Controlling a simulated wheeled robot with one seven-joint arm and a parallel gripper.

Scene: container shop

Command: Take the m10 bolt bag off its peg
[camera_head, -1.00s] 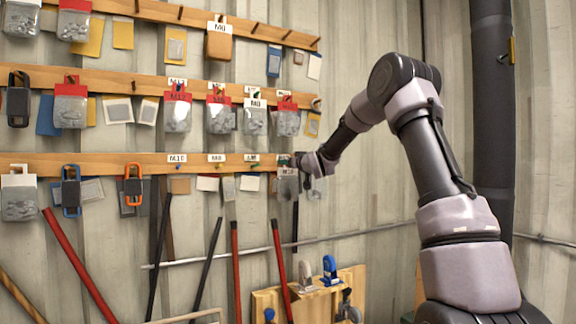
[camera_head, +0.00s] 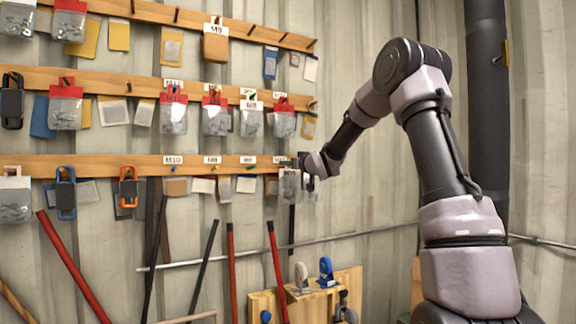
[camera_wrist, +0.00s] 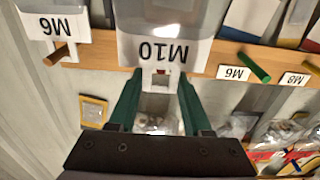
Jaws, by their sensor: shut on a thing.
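The m10 bolt bag (camera_head: 290,186) is a clear bag with a white header, at the right end of the lowest rail in the head view. In the wrist view, upside down, its header (camera_wrist: 165,50) reads M10. My gripper (camera_head: 301,163) is at the top of the bag. Its green fingers (camera_wrist: 160,82) are shut on the white hang tab below the header in the picture. Whether the tab's hole is still around a peg is hard to tell. The rail (camera_wrist: 105,52) lies behind the bag.
An M6 peg (camera_wrist: 57,55) sticks out on the left in the wrist view, and a green peg (camera_wrist: 253,67) on the right. Red-topped bags (camera_head: 215,115) hang on the rail above. Open wall lies right of the rails. Clamps (camera_head: 326,270) stand on a board below.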

